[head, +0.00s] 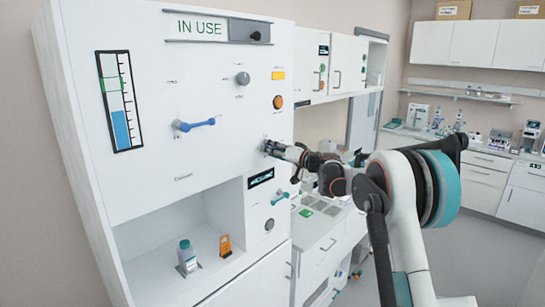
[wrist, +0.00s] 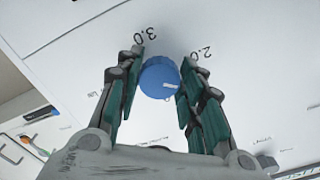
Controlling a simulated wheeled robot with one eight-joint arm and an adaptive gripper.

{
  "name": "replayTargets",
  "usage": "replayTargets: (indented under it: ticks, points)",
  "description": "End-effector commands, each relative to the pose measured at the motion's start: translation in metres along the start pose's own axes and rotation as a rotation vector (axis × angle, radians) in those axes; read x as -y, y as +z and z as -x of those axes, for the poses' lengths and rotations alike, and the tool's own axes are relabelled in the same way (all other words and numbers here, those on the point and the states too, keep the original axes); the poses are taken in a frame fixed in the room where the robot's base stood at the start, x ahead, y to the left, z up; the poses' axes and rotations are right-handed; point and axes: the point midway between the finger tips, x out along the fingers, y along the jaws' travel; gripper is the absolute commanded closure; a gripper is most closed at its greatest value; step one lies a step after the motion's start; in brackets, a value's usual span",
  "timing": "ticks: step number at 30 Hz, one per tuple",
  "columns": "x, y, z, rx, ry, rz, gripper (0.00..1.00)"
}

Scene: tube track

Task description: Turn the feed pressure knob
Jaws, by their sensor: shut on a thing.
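The blue round feed pressure knob (wrist: 158,79) sits on the white panel, with a short pale mark at its right side. The printed numbers 3.0 and 2.0 stand beyond it in the wrist view. My gripper (wrist: 157,82) is shut on the knob, with one finger on each side. In the head view my gripper (head: 268,148) reaches the panel's lower right part, and the knob is hidden there. A tall gauge (head: 120,100) at the panel's left has blue fill in its lower part, below a green band.
A blue lever handle (head: 194,124), a grey knob (head: 243,78) and an orange button (head: 278,102) stick out from the panel near my gripper. Below is an open shelf with a bottle (head: 187,256) and an orange item (head: 225,245). Open floor lies at the right.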

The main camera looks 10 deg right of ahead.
Motion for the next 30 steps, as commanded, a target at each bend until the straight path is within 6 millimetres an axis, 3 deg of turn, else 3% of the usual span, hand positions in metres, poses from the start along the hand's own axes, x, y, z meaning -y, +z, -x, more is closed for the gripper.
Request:
replayTargets:
  ticks: [18,30]
  points:
    - [0.0000,0.0004,0.0003,-0.001,0.001,-0.579,0.89]
    - [0.0007,-0.0006,0.0003,-0.001,0.001,-0.862,0.89]
